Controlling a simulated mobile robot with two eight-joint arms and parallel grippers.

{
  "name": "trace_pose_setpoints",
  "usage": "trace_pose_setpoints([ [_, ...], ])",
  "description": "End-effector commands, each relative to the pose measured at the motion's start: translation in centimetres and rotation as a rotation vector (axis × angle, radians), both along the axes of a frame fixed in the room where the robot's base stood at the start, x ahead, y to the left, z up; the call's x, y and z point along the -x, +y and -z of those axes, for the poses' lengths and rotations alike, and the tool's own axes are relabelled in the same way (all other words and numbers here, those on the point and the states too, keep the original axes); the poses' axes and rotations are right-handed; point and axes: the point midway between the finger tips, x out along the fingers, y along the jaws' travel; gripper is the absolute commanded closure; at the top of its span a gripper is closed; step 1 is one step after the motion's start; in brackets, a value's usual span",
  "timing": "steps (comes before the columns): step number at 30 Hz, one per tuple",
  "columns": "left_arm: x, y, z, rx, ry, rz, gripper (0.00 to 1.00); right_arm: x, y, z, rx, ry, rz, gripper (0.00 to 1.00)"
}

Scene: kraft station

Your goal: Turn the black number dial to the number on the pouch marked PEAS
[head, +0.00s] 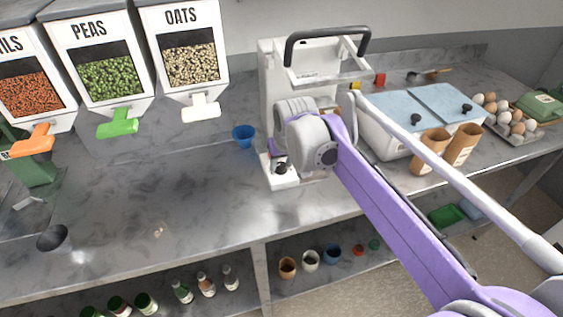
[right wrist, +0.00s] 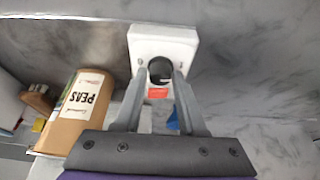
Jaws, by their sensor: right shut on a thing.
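The black number dial (right wrist: 160,68) sits on a white base plate (right wrist: 162,38) in the right wrist view, between the two fingers of my right gripper (right wrist: 164,78). The fingers are shut on the dial's sides. In the head view my right gripper (head: 279,160) points down at the front of the white machine (head: 275,75) and hides most of the dial. A brown pouch marked PEAS (right wrist: 82,105) shows upside down left of the gripper in the right wrist view; its number is not readable. My left gripper is not in view.
A blue cup (head: 244,135) stands just left of the machine. Bins of lentils, PEAS (head: 112,77) and OATS (head: 190,64) hang at the back left. A white box with blue lids (head: 395,110) and brown tubes (head: 430,150) stand right. The counter's left middle is mostly clear.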

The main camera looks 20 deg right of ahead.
Motion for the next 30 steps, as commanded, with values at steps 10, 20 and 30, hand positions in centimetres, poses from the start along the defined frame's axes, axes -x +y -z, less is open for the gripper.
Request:
trace_pose_setpoints([
  [10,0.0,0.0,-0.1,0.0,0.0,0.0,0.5,0.0,0.0,0.0,0.0,0.0,0.01,1.0],
  [20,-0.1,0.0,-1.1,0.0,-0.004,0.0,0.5,0.0,0.2,-0.2,0.001,-0.001,0.155,1.0],
  [30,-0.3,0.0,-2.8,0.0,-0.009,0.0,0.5,-0.1,0.4,-0.2,0.001,-0.001,0.425,1.0],
])
